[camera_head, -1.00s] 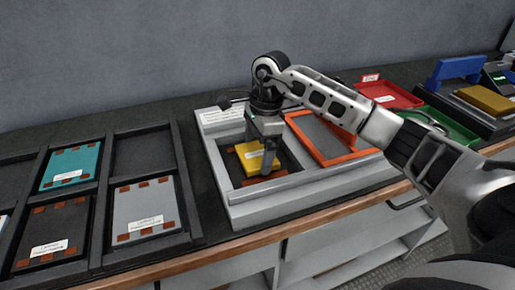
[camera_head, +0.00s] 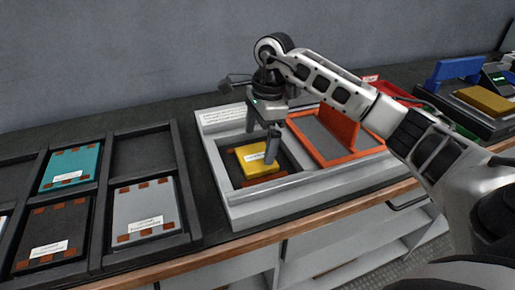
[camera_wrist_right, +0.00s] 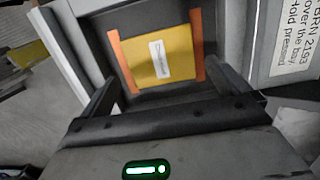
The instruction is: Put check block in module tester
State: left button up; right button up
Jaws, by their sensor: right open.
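The yellow check block (camera_head: 251,163) with a white label lies in the dark bay of the grey module tester (camera_head: 240,212). In the right wrist view the block (camera_wrist_right: 150,70) sits flat in the bay, with orange-brown strips at two of its sides. My right gripper (camera_head: 261,150) is open above the block, its fingers apart and pointing down. The wrist view shows its fingers (camera_wrist_right: 168,88) on either side of the block, not closed on it. An orange-framed lid (camera_head: 345,160) with an upright orange fin lies beside the bay. My left gripper is not in view.
A black rack (camera_head: 196,205) at the left holds teal (camera_head: 72,166), grey (camera_head: 147,212) and dark (camera_head: 50,236) modules, with empty slots. A red tray (camera_head: 392,92) and a device with another yellow block (camera_head: 488,101) stand at the right.

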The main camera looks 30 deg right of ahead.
notch_tip(320, 180, up, 8)
jog(key=d, duration=0.1)
jog(key=shift+s, duration=0.15)
dwell(0.5)
